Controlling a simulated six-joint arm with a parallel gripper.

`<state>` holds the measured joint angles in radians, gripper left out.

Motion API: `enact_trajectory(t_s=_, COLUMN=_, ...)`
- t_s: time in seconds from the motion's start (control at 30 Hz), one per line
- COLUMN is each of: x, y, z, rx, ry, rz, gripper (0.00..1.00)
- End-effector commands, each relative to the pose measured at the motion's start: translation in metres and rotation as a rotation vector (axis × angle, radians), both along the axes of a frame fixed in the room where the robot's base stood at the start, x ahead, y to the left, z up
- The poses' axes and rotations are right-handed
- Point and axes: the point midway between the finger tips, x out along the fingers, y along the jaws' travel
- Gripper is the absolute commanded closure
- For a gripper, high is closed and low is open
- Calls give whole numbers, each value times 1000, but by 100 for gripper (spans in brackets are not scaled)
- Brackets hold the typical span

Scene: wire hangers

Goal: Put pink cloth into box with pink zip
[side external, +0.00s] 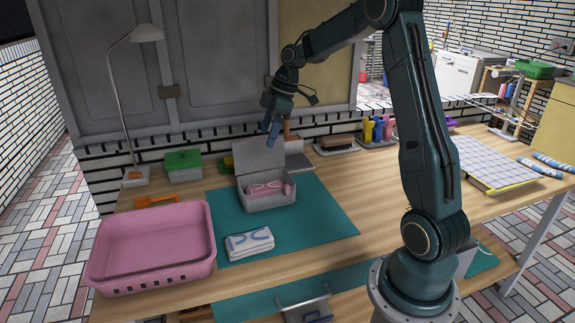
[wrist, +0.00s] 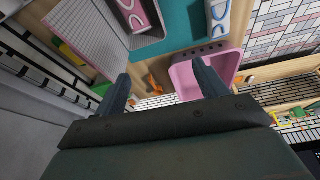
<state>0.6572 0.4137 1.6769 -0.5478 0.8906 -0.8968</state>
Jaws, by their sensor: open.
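The grey box (side external: 268,204) stands on the teal mat with its lid (side external: 260,157) raised at the back. The pink cloth (side external: 262,188) with a pale loop pattern lies inside the box. In the wrist view the pink cloth (wrist: 133,14) shows at the top edge, beside the grey lid (wrist: 88,32). A pink zip is too small to make out. My gripper (side external: 272,136) is above and behind the box, near the top of the lid, apart from the cloth. In the wrist view its two fingers (wrist: 160,74) are spread with nothing between them.
A folded white cloth with blue loops (side external: 249,244) lies on the teal mat (side external: 325,220) in front of the box. A pink tray (side external: 150,270) stands at the left. A lamp (side external: 125,110) and a green-lidded container (side external: 184,166) stand behind. The mat's right side is clear.

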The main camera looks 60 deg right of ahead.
Motion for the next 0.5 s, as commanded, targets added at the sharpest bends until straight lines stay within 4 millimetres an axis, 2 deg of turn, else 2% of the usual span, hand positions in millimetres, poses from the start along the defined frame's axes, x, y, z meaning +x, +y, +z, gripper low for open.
enact_trajectory(t_s=0.03, x=-4, y=15, z=12, rx=-9, ry=-1, rz=-17, gripper=28)
enact_trajectory(t_s=0.2, x=-21, y=56, z=41, rx=-27, ry=2, rz=-97, gripper=28)
enact_trajectory(t_s=0.5, x=-67, y=120, z=77, rx=-46, ry=-11, rz=-243, gripper=28)
